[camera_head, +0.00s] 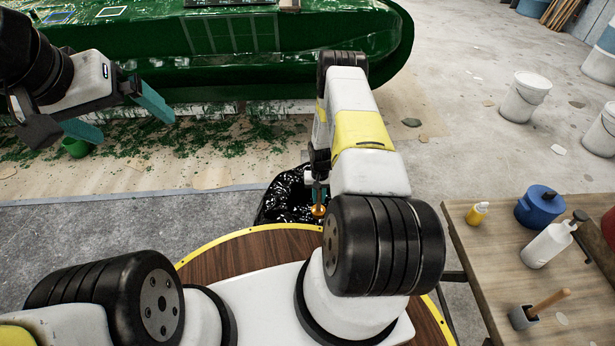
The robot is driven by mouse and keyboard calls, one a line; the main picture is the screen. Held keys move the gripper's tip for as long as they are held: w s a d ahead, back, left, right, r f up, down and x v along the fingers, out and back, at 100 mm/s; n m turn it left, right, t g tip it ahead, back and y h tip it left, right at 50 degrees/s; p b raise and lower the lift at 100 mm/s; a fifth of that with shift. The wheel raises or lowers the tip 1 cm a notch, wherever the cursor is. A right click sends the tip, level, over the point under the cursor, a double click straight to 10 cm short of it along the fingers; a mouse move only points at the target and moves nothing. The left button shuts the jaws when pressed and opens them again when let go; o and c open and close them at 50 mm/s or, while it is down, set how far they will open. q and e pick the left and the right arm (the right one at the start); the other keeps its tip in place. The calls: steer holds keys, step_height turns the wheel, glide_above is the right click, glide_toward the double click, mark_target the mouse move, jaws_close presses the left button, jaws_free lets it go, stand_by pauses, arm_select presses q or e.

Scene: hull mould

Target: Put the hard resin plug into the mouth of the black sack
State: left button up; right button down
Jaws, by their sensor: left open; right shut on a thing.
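The black sack (279,203) is shiny and crumpled, on the floor just beyond my round wooden-topped base. My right arm and base hide part of it, and its mouth is hard to make out. My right gripper (318,197) is over the sack, largely hidden by my own arm. It is shut on a small amber resin plug (318,211), which appears in front of the black plastic. I cannot tell whether the plug is inside the mouth or above it. My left gripper (136,124) is at the upper left with its teal fingers spread, open and empty.
A green hull mould (260,45) spans the back, with green scraps on the floor before it. The right-hand table (500,255) holds a blue pot (540,205), bottles and a mallet. White buckets (525,97) stand beyond.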

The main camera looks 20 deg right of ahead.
mark_target(318, 210)
steer(key=shift+f, duration=1.65)
steer(key=shift+f, duration=0.1)
steer(key=shift+f, duration=0.15)
steer(key=c, duration=1.3)
jaws_free()
